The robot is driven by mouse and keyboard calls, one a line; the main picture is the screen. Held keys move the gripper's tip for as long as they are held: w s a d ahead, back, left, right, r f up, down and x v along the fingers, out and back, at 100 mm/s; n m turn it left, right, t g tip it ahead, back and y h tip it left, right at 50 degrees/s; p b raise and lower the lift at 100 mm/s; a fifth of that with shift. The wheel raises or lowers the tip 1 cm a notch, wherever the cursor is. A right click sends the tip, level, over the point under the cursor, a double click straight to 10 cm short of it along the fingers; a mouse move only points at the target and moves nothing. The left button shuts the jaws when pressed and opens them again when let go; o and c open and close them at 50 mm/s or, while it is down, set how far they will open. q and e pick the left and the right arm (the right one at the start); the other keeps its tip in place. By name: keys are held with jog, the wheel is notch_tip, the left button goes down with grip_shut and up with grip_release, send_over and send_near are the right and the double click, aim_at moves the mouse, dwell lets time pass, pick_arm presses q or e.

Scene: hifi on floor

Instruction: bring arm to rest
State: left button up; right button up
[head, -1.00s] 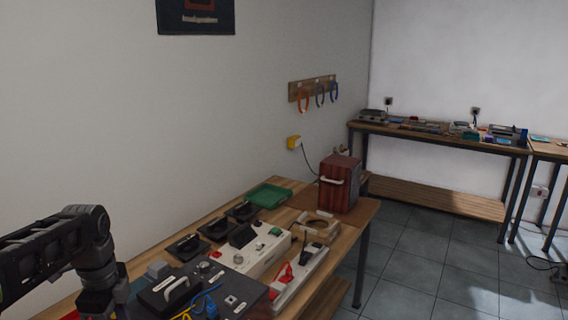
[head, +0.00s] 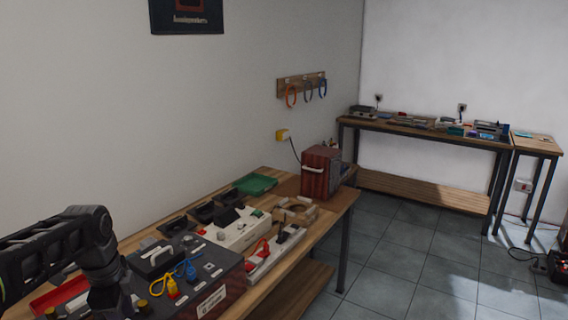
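My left arm (head: 60,245) comes in from the left in the head view, bent down at its elbow joint over the near left end of the wooden workbench. Its gripper is below the lower picture edge or hidden, so its fingers do not show. My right arm and gripper are not in view.
The near bench (head: 331,213) holds a dark box with yellow and blue plugs (head: 195,275), a white device (head: 238,232), a green tray (head: 255,184) and a red-brown box (head: 322,172). A far bench (head: 425,132) stands along the back wall. Tiled floor (head: 400,262) lies open at right.

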pick_arm(q)
jog(key=w+d+f+n+t, duration=0.3)
jog(key=w+d+f+n, duration=0.3)
jog(key=w+f, duration=0.1)
jog(key=s+d+f+n+t+h, duration=0.1)
jog(key=d+f+n+h, duration=0.35)
jog(key=d+f, duration=0.8)
jog(key=s+d+f+n+g, duration=0.2)
jog(key=s+d+f, duration=0.4)
jog(key=s+f, duration=0.3)
jog(key=s+d+f+n+g, duration=0.2)
jog(key=s+d+f, duration=0.4)
jog(key=s, duration=1.1)
notch_tip(320, 180, down, 4)
jog(key=shift+s+d+f+n+g, duration=0.2)
jog(key=shift+f+n+g, duration=0.1)
jog(key=shift+n, duration=0.55)
